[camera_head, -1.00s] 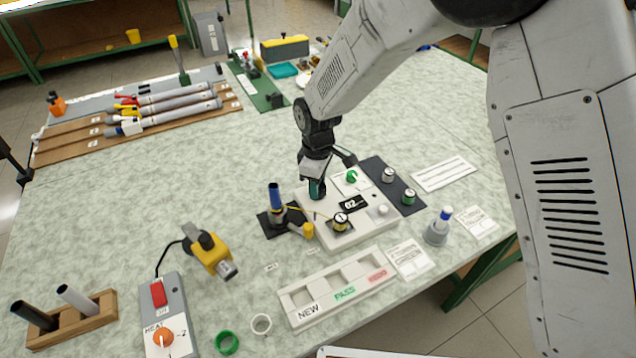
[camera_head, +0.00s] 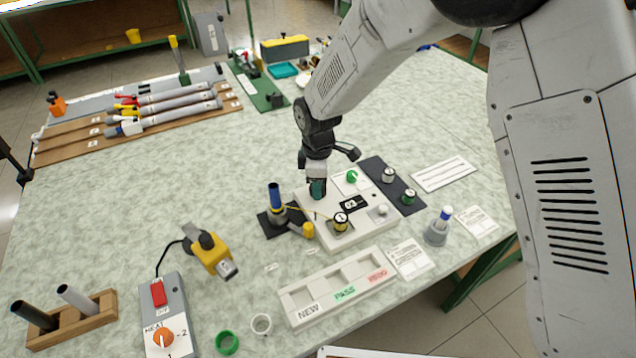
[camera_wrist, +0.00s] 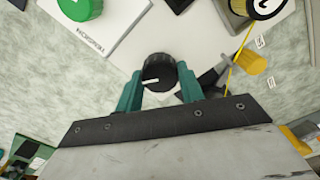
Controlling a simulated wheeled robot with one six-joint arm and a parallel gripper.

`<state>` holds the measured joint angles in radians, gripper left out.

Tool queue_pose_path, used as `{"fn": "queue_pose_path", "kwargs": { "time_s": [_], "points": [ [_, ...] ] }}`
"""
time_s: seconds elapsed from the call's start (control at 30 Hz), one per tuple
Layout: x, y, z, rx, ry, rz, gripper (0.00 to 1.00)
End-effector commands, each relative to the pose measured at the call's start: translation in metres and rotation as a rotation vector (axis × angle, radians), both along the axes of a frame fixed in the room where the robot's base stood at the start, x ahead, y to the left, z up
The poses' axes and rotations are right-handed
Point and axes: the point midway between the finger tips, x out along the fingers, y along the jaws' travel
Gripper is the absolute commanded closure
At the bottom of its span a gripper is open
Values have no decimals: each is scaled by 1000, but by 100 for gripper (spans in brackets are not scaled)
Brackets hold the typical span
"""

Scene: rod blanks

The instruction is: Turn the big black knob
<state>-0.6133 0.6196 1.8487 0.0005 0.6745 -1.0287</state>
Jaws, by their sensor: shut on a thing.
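The big black knob (camera_wrist: 160,68) shows in the wrist view, with a white pointer line on its top. It stands at the left back part of the white panel (camera_head: 366,237). My gripper (camera_wrist: 160,78) has its two teal fingers on either side of the knob and is shut on it. In the head view my gripper (camera_head: 318,189) points down at the panel and hides the knob.
A green knob (camera_head: 351,176) on a white plate is close behind the gripper. A blue-topped post (camera_head: 275,197) on a black base stands close at left, with a yellow piece (camera_head: 308,230). A labelled tray (camera_head: 340,285) lies in front.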

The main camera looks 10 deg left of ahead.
Motion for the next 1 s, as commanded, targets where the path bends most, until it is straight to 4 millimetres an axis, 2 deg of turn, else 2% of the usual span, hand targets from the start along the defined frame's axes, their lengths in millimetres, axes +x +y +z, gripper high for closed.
{"fn": "queue_pose_path", "kwargs": {
  "time_s": [0.07,0.1,0.13,0.17,0.47,0.57,0.8,1.0],
  "points": [
    [5,0,3,4,-10,-2,85],
    [5,0,3,4,-10,-2,51],
    [4,0,3,4,-10,-2,43],
    [4,0,3,4,-9,-1,40],
    [1,2,3,2,-5,2,40],
    [2,2,13,3,-6,2,40],
    [3,1,55,4,-8,0,40],
    [4,0,76,2,-7,-1,40]
  ]
}}
